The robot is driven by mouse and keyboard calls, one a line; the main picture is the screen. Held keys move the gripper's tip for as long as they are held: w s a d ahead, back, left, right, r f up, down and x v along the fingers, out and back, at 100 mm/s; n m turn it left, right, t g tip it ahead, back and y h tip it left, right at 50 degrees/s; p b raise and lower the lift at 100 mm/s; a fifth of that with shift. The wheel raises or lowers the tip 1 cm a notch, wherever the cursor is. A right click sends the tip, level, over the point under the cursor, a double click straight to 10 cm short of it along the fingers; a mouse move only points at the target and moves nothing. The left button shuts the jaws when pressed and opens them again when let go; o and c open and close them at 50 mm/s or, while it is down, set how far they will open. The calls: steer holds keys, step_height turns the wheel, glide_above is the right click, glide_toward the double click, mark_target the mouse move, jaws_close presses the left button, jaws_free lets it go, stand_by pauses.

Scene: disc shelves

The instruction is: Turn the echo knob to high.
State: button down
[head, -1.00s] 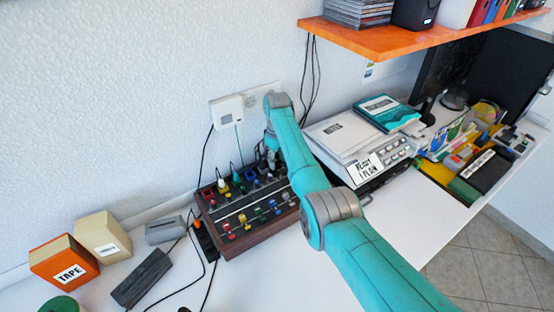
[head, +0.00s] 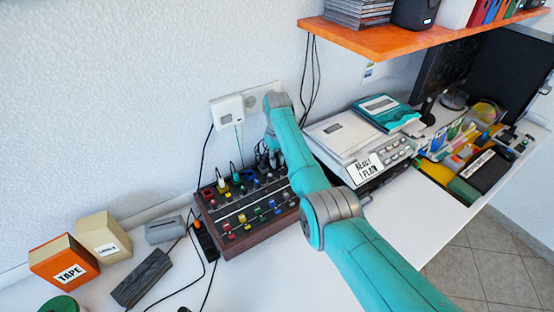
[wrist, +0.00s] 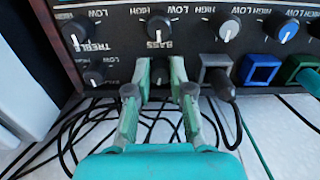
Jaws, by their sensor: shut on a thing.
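The dark device with rows of coloured knobs and sockets (head: 262,232) stands on the white desk against the wall in the head view. In the wrist view its panel appears upside down, with labels such as TREBLE and BASS (wrist: 160,44). My gripper (wrist: 159,72) is at the panel just below the BASS label, its two green fingers on either side of a small dark knob (wrist: 160,76), shut on it. The fingers partly hide this knob, and I cannot read its name or pointer. Another knob (wrist: 95,76) is to its left. In the head view my arm hides most of the gripper.
A grey plug (wrist: 218,80) with a cable sits close right of the fingers, beside a blue socket (wrist: 259,70). Black cables lie below. A white device with buttons (head: 345,143) stands right of the knob device. An orange shelf (head: 405,38) hangs above.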

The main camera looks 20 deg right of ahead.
steer(key=m, duration=0.6)
steer(key=shift+a, duration=0.1)
stand_by(0.5)
steer(key=c, duration=1)
jaws_free()
steer(key=shift+c, duration=0.2)
steer(key=shift+w+r, duration=0.1)
steer(key=shift+r, duration=3.85)
